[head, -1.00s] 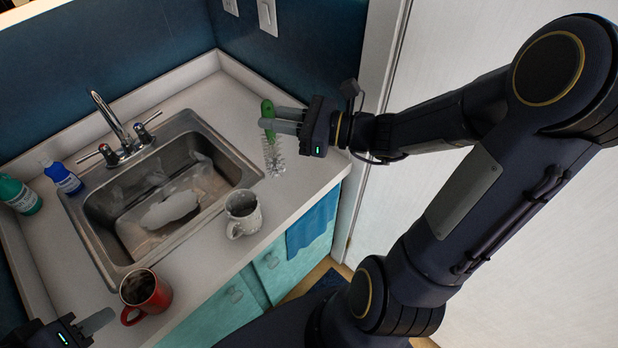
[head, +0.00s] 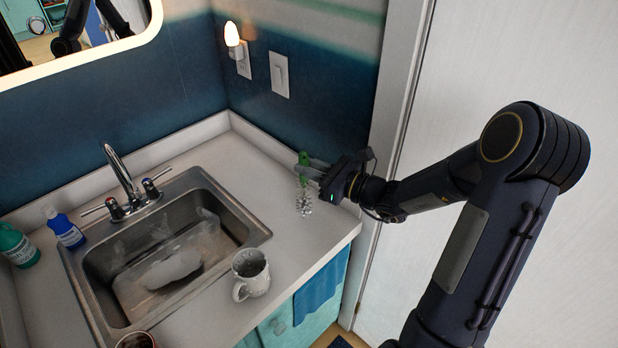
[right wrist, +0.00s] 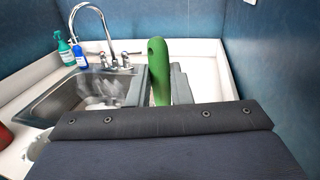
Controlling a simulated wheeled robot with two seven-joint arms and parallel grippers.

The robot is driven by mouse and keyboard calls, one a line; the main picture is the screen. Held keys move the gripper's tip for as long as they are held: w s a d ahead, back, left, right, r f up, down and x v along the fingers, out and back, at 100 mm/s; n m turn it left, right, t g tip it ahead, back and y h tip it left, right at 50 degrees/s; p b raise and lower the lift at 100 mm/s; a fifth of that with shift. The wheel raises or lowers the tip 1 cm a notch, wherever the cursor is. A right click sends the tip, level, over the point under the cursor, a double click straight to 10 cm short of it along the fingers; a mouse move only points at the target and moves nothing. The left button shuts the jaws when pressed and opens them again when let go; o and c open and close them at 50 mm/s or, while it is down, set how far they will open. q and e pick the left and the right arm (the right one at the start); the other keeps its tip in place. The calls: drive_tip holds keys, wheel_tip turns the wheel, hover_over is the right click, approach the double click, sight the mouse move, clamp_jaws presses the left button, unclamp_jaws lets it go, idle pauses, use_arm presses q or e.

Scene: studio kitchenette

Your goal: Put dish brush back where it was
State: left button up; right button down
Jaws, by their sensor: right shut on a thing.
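The dish brush has a green handle (head: 304,160) and pale clear bristles (head: 304,200). In the head view it hangs roughly upright, bristles down, over the right back part of the counter. My right gripper (head: 312,169) is shut on its green handle, coming in from the right. In the right wrist view the green handle (right wrist: 158,72) stands up between the fingers, and the bristles are hidden there. I cannot tell whether the bristles touch the counter. My left gripper is out of view.
The sink (head: 165,262) with its faucet (head: 122,172) lies left of the brush. A white mug (head: 252,273) stands on the counter (head: 316,243) in front. A red mug (head: 136,341) is cut off at the bottom edge. Blue (head: 68,232) and green (head: 17,247) bottles stand at the left.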

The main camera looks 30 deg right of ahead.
drive_tip(key=shift+w+d+f, duration=0.15)
drive_tip(key=shift+w+f, duration=0.3)
drive_tip(key=shift+f, duration=0.15)
drive_tip(key=f, duration=0.3)
drive_tip(key=shift+w+d+f, duration=0.1)
drive_tip(key=shift+w+f, duration=0.1)
drive_tip(key=shift+f, duration=0.05)
drive_tip(key=shift+f, duration=0.2)
drive_tip(key=c, duration=1.3)
unclamp_jaws()
drive_tip(key=shift+r, duration=0.1)
